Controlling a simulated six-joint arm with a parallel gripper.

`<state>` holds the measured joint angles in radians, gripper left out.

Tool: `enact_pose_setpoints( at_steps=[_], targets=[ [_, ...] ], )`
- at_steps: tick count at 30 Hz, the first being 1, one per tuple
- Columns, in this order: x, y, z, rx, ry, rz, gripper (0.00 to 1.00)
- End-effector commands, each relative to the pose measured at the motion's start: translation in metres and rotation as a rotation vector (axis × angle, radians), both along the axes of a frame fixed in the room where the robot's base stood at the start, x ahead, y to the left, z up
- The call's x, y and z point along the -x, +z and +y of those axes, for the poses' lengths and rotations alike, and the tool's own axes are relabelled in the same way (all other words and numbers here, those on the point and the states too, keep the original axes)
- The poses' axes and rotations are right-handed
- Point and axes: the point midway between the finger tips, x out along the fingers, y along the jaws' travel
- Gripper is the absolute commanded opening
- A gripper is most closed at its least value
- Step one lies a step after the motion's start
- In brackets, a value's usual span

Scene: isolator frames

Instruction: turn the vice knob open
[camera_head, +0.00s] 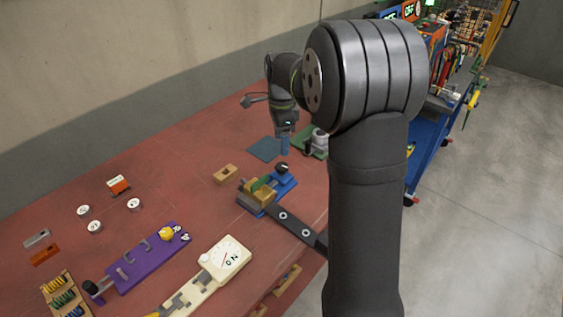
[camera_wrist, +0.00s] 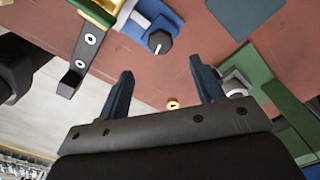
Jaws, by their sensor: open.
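The vice (camera_head: 258,192) has a blue base, tan and green jaws and a black knob (camera_head: 282,168) at its right end. In the wrist view the black knob (camera_wrist: 160,42) with a pale pointer mark shows on the blue base (camera_wrist: 132,28), ahead of the fingertips and roughly between them. My gripper (camera_wrist: 161,66) is open, with two dark blue fingers apart and nothing between them. In the head view my gripper (camera_head: 284,146) points down behind the knob, apart from it. My upper arm hides part of the table at right.
A black bar (camera_head: 296,233) with bolts runs from the vice toward the table's front edge. A green fixture (camera_wrist: 276,88) with a grey cylinder stands close to my right finger in the wrist view. A flat blue-grey pad (camera_head: 265,149) and a wooden block (camera_head: 225,174) lie nearby.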

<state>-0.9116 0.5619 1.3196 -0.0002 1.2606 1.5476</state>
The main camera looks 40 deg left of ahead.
Motion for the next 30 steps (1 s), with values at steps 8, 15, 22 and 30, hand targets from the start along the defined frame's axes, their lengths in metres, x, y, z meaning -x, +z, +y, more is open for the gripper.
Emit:
enact_pose_setpoints(
  at_steps=[8,15,22,30],
  targets=[
    [0.0,-0.059,0.0,0.002,0.001,0.002,0.61],
    [0.0,-0.086,0.0,0.001,0.001,0.001,0.61],
    [0.0,-0.091,0.0,-0.001,0.001,-0.001,0.61],
    [0.0,-0.09,0.0,-0.001,0.001,-0.001,0.33]
  ],
)
